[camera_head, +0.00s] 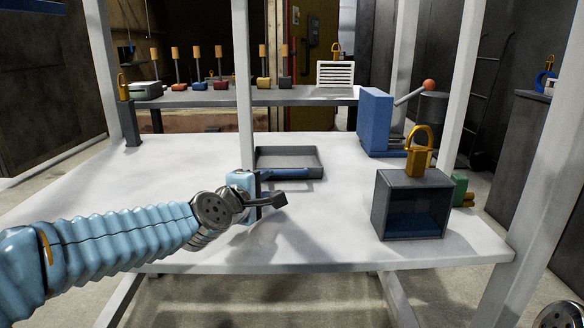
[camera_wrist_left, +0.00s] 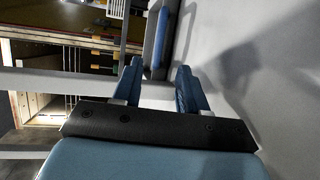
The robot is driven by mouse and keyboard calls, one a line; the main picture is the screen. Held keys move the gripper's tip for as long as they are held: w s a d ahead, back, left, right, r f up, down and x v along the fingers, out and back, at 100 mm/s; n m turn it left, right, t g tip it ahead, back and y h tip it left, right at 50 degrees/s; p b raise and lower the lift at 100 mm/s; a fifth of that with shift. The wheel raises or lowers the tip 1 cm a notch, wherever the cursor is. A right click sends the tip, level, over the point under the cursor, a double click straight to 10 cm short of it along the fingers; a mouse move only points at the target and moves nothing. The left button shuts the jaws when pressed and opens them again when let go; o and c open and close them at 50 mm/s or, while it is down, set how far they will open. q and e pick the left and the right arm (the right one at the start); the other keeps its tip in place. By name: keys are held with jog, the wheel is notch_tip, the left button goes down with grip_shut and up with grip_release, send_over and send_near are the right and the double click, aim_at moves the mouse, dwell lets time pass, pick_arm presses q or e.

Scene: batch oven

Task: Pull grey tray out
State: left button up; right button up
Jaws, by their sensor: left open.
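The grey tray (camera_head: 287,157) is shallow and rectangular, and lies on the white table near its middle. My left gripper (camera_head: 295,186) is open at the tray's near side, with its fingers pointing right. The arm and fingers hide part of the tray's front edge, so I cannot tell whether they touch it. In the left wrist view, the two fingers of the left gripper (camera_wrist_left: 160,68) are apart with nothing clearly between them. A grey and blue edge, perhaps the tray's, shows beyond the fingertips. My right gripper is out of view.
A dark open box (camera_head: 413,204) with a yellow padlock-shaped piece (camera_head: 420,152) on top stands at the right. A blue lever unit (camera_head: 375,122) is behind it. White posts (camera_head: 244,80) rise around the table (camera_head: 120,190).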

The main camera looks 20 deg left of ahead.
aim_at(285, 174)
pick_arm(q)
jog(key=p+x, duration=0.2)
jog(key=x, duration=1.1)
grip_shut()
